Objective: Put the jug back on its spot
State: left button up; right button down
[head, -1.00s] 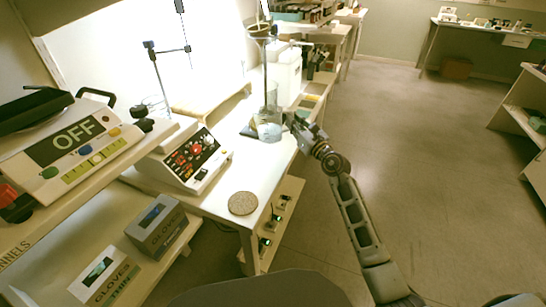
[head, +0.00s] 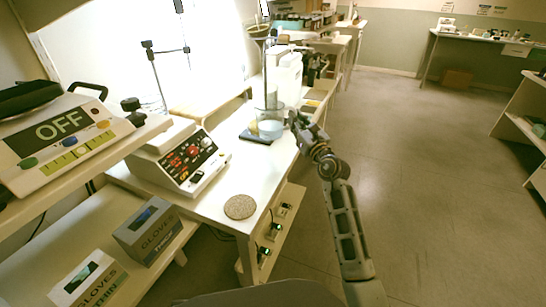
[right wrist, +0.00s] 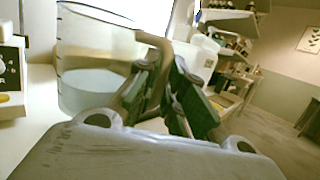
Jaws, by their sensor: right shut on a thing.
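The jug (head: 270,124) is a clear beaker-like vessel part-filled with pale bluish liquid. It is upright at the right edge of the white bench, beside a dark flat pad (head: 256,137). I cannot tell whether its base touches anything. My right gripper (head: 294,117) comes from the right and is shut on the jug's handle. In the right wrist view the jug (right wrist: 88,65) fills the left side, with the fingers (right wrist: 172,85) around its handle. A round cork mat (head: 240,206) lies bare at the bench's near end. My left gripper is out of view.
A white instrument (head: 180,160) with a dark panel stands left of the mat. A stand with a funnel (head: 264,31) and a white container (head: 286,76) are behind the jug. Glove boxes (head: 147,233) sit on the lower left shelf. The bench between mat and jug is clear.

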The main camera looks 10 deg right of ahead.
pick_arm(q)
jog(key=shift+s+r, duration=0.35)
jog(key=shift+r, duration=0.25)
pick_arm(e)
jog(key=shift+d+r, duration=0.3)
jog(key=shift+t, duration=0.3)
pick_arm(q)
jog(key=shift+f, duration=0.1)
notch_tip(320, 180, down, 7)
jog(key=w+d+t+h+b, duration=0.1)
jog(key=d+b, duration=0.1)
jog(key=b, duration=0.1)
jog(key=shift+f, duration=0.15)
pick_arm(e)
notch_tip(320, 180, down, 6)
jog(key=shift+f, duration=0.15)
pick_arm(q)
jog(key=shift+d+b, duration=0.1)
jog(key=shift+b, duration=0.2)
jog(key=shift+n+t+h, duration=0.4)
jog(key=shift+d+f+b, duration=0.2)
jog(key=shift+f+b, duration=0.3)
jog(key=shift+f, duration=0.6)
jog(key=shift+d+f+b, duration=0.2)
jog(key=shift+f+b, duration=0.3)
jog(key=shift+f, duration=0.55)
pick_arm(e)
jog(key=shift+f, duration=1.9)
